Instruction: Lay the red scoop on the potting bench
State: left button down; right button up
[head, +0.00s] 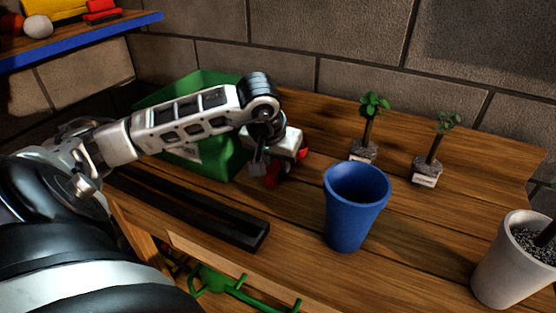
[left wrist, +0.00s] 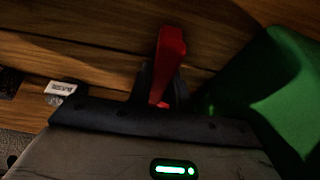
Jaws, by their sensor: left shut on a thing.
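The red scoop (head: 273,173) shows in the head view below my left gripper (head: 266,165), partly hidden by it. In the left wrist view the scoop (left wrist: 171,57) stands up between the dark fingers of my left gripper (left wrist: 162,85), which is shut on it. The wooden potting bench (head: 290,215) lies under the gripper. I cannot tell whether the scoop touches the bench top. My right gripper is not in view.
A green bin (head: 225,160) stands just left of the gripper. A blue pot (head: 350,225) stands to its right. Two small potted seedlings (head: 363,150) (head: 427,172) stand farther back. A black tray (head: 200,213) lies along the front left. A pale pot (head: 500,275) stands front right.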

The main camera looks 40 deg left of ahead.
pick_arm(q)
jog(key=shift+f, duration=0.25)
jog(key=c, duration=1.3)
grip_release()
jog(key=shift+r, duration=0.1)
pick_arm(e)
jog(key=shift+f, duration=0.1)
pick_arm(q)
jog(key=shift+r, duration=0.4)
jog(key=p+v, duration=0.1)
jog(key=v, duration=1)
jog(key=shift+r, duration=0.25)
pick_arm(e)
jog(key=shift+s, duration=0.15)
pick_arm(q)
jog(key=shift+s+d, duration=0.1)
jog(key=shift+s, duration=0.05)
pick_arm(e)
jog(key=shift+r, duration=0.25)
